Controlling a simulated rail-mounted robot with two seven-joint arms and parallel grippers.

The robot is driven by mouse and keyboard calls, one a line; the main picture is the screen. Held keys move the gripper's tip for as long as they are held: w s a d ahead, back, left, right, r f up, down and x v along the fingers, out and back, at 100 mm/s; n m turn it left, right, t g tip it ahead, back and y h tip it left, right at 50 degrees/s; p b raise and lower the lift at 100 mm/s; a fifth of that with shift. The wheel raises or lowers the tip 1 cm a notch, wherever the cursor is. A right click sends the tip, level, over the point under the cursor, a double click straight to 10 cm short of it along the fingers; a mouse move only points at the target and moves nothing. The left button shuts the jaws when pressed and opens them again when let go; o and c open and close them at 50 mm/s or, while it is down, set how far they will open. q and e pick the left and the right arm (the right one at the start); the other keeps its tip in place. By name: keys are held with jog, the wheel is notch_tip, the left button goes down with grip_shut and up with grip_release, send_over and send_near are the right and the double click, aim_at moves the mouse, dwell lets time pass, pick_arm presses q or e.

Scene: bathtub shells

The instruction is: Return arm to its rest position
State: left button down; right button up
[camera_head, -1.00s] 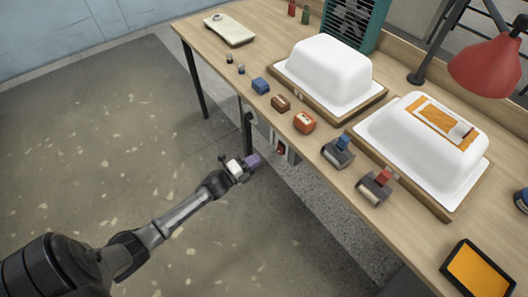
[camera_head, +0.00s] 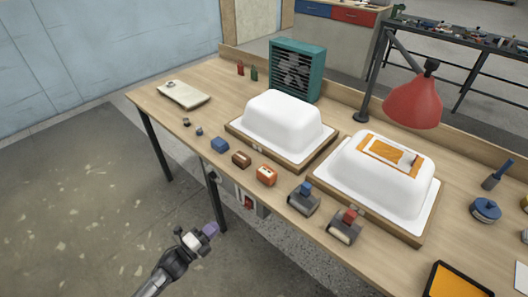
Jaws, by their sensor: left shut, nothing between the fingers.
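My left gripper (camera_head: 205,234) is at the lower left of the head view, in front of the workbench's front edge and over the floor. Its fingers are shut with nothing seen between them, and it touches nothing. The left arm comes up from the bottom edge, and most of it is out of view. My right gripper is not in view. Two white bathtub shells, one at the middle (camera_head: 283,122) and one at the right (camera_head: 376,180), sit upside down on wooden boards. The right shell has an orange patch (camera_head: 384,152) on top.
The wooden workbench (camera_head: 150,100) runs diagonally across. A red lamp (camera_head: 412,103) and teal fan (camera_head: 297,70) stand behind. Open floor lies left.

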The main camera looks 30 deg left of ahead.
pick_arm(q)
jog(key=a+f+n+g+y, duration=0.5)
jog(key=n+y, duration=0.1)
jog(key=n, duration=0.3)
jog(key=s+d+r+n+g+h+p, duration=0.25)
jog(key=s+d+r+n+g, duration=0.3)
jog(key=s+d, duration=0.65)
jog(key=s+d+r+n+g+h+p, duration=0.1)
jog(key=s+d+r+n+g+p, duration=0.3)
jog(key=s+d+r, duration=0.5)
notch_tip(320, 180, up, 35)
jog(key=s+d+p, duration=0.2)
jog(key=p, duration=3.5)
jog(key=shift+s+g, duration=0.3)
jog(key=shift+g, duration=0.05)
